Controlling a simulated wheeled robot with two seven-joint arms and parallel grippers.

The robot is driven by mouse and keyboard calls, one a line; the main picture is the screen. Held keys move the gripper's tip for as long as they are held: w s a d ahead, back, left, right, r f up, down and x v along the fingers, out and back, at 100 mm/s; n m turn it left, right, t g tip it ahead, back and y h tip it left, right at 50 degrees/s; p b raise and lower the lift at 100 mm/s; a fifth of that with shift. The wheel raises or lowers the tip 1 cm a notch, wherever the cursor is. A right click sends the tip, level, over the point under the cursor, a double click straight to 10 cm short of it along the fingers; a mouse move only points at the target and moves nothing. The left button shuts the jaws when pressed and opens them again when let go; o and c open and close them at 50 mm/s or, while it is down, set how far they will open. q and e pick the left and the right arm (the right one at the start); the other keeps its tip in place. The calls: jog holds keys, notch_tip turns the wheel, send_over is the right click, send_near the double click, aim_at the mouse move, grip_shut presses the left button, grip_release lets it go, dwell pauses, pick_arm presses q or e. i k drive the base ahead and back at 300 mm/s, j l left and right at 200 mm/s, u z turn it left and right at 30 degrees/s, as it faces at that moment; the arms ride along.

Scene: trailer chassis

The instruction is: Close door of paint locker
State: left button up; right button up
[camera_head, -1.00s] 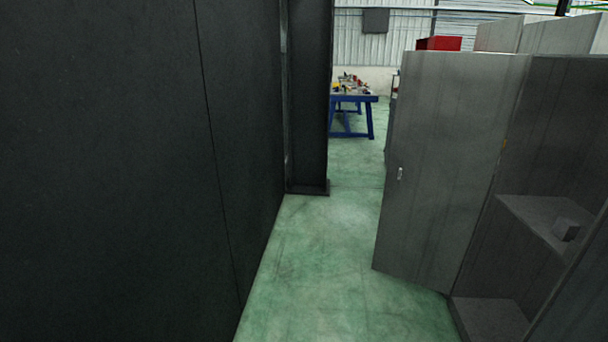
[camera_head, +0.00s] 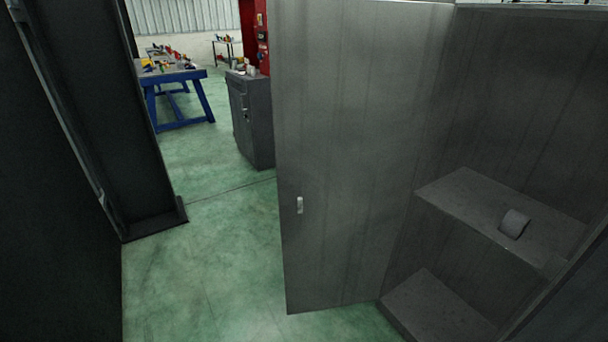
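The grey paint locker (camera_head: 525,85) stands at the right, with its inside and shelves in view. Its door (camera_head: 350,150) is swung wide open toward the left, with a small light handle (camera_head: 299,205) near its free edge. A small grey object (camera_head: 514,223) lies on the upper shelf (camera_head: 470,205). Neither of my grippers shows in the head view.
A dark pillar (camera_head: 100,110) and dark wall stand at the left. Green floor (camera_head: 205,270) is clear between them and the door. A grey cabinet (camera_head: 252,120), a red cabinet (camera_head: 256,35) and a blue workbench (camera_head: 180,95) are further back.

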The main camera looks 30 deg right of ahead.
aim_at(353, 82)
jog(key=i, duration=0.9)
jog(key=i+z, duration=0.1)
jog(key=i, duration=0.75)
jog(key=i+j, duration=0.15)
jog(key=i, duration=0.75)
jog(key=i+z, duration=0.1)
jog(key=z, duration=0.8)
jog(key=i+j+z, duration=0.15)
jog(key=z, duration=0.8)
jog(key=i+j+z, duration=0.1)
jog(key=z, duration=0.35)
jog(key=j+z, duration=0.2)
jog(key=z, duration=0.25)
jog(key=j+z, duration=0.15)
jog(key=z, duration=0.95)
jog(key=i+l, duration=0.1)
jog(key=l+z, duration=0.1)
jog(key=l, duration=0.2)
jog(key=i, duration=0.05)
